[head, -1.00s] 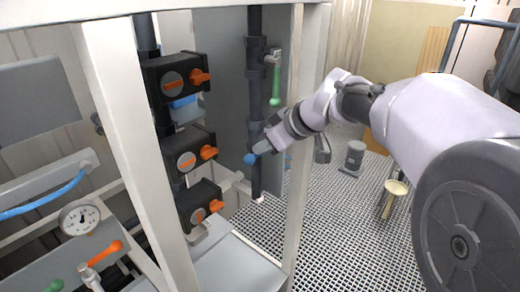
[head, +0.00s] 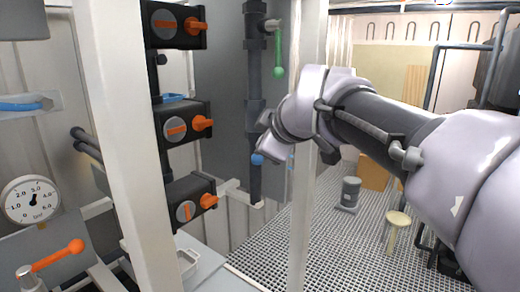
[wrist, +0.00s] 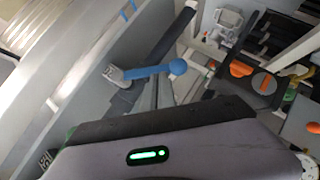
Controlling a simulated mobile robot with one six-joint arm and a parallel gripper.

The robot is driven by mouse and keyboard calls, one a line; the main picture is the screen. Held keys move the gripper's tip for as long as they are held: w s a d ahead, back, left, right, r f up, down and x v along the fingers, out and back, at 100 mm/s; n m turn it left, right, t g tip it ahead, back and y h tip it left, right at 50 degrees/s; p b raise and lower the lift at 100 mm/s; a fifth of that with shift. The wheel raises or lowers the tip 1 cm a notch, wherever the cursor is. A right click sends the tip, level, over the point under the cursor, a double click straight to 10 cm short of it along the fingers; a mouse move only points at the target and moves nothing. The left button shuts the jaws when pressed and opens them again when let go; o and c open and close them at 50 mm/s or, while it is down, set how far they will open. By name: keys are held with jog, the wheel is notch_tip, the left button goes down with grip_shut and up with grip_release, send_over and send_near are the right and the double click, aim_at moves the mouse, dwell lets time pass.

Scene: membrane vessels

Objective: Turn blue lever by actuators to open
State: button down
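The blue lever shows in the wrist view (wrist: 148,71) as a blue bar with a round ball end, mounted on a dark pipe. In the head view only its blue ball (head: 257,159) shows clearly, on the dark vertical pipe, partly hidden by my gripper. My gripper (head: 267,141) is close to the ball in the picture; I cannot tell whether they touch. Its fingertips are too unclear to tell open or shut. Black actuators with orange handles (head: 188,125) stand in a column left of the lever; some also show in the wrist view (wrist: 252,76).
A white frame post (head: 304,170) stands right beside my gripper, and another (head: 130,150) is nearer at left. A green lever (head: 278,55) hangs above the blue one. A gauge (head: 32,199) is at left. The grated floor (head: 330,250) is mostly clear, with a stool (head: 397,220).

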jog(key=w+d+f+n+t+h+b, duration=0.1)
jog(key=f+n+t+b, duration=0.4)
jog(key=b, duration=1.4)
jog(key=shift+w+d+t, duration=0.7)
jog(key=shift+w+t, duration=0.1)
jog(key=shift+w, duration=0.25)
jog(key=shift+b, duration=0.3)
